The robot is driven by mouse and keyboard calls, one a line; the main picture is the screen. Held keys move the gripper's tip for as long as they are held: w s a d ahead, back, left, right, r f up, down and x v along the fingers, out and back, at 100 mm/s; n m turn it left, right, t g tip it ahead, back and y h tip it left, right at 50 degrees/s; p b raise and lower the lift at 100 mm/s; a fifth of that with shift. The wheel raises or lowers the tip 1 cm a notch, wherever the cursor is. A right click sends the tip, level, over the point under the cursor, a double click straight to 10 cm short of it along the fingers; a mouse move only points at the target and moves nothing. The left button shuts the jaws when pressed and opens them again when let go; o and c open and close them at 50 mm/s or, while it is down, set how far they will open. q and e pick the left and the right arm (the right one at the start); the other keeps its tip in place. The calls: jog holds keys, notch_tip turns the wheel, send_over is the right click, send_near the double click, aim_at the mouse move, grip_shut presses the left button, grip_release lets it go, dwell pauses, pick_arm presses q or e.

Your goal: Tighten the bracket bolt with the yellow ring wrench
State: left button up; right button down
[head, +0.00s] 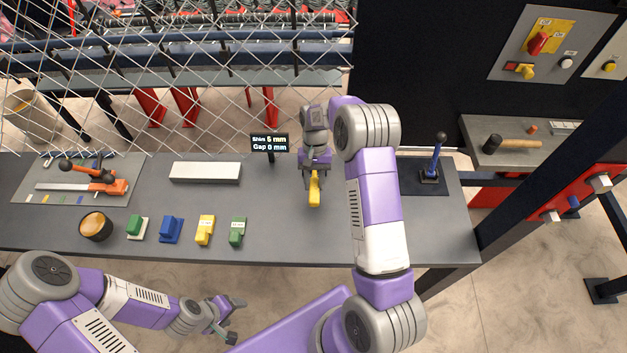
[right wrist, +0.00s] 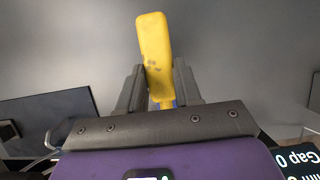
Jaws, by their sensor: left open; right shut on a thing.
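The yellow wrench (head: 314,192) is in my right gripper (head: 315,173), over the middle of the grey bench. In the right wrist view the yellow handle (right wrist: 155,45) rises between the two dark fingers (right wrist: 157,88), which are shut on it. Its ring end is hidden behind the gripper. My left gripper (head: 236,319) is open and empty, in front of the bench's near edge and low in the head view.
On the bench are a small display (head: 269,143) reading shim 5 mm, gap 0 mm, a pale bar (head: 205,172), several coloured blocks (head: 171,230), a dark cup (head: 95,226) and an orange-handled clamp (head: 105,182). A blue lever (head: 435,158) stands right. Chain-link mesh (head: 180,60) hangs behind.

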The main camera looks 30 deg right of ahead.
jog(key=shift+r, duration=0.1)
dwell(0.3)
jog(key=shift+r+p, duration=2.35)
jog(key=shift+r, duration=1)
jog(key=shift+d, duration=0.1)
jog(key=d+n+h, duration=0.4)
jog(key=d+n, duration=0.5)
jog(key=n, duration=0.2)
jog(key=shift+s+d, duration=0.3)
